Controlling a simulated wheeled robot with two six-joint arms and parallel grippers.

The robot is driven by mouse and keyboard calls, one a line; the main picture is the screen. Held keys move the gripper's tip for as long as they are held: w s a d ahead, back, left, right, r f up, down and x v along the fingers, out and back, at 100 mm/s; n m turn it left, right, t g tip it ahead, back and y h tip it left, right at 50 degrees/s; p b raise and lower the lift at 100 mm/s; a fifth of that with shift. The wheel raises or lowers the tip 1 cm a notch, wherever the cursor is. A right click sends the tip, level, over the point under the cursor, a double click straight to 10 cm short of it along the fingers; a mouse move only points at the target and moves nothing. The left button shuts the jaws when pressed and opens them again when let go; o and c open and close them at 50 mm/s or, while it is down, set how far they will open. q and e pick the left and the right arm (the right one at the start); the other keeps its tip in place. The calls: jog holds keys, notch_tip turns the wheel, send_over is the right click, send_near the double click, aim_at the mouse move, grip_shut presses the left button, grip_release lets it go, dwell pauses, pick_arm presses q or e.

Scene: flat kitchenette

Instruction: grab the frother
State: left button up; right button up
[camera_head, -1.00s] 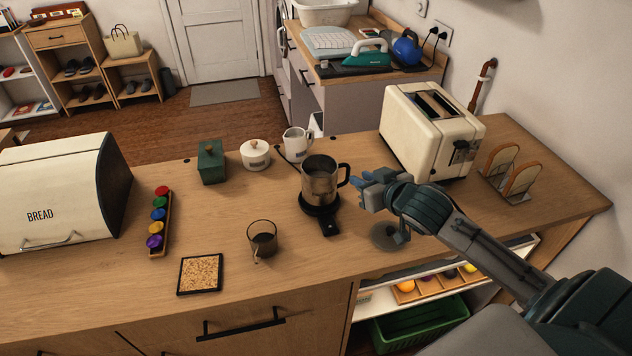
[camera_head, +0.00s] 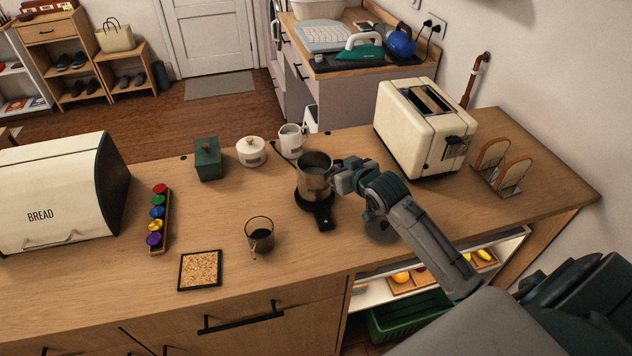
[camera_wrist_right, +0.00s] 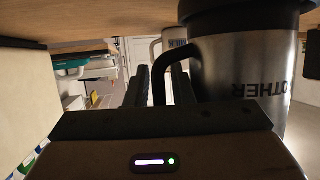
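The frother (camera_head: 313,181) is a silver metal jug with a dark rim, standing upright on a black base (camera_head: 322,216) on the counter. In the right wrist view, upside down, the frother (camera_wrist_right: 245,75) fills the right side, with part of its lettering showing. My right gripper (camera_head: 343,178) is at the frother's right side, where its handle is. In the right wrist view its two fingers stand apart, with the black handle (camera_wrist_right: 158,75) between them and narrow gaps beside it. My left gripper is not in view.
A cream toaster (camera_head: 425,125) stands right of and behind my right gripper. A white pitcher (camera_head: 292,140) stands close behind the frother. A glass cup (camera_head: 259,235) and a cork coaster (camera_head: 200,270) are in front to the left. The counter between these is clear.

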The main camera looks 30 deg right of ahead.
jog(key=shift+s, duration=0.1)
grip_shut()
jog(key=shift+r, duration=0.15)
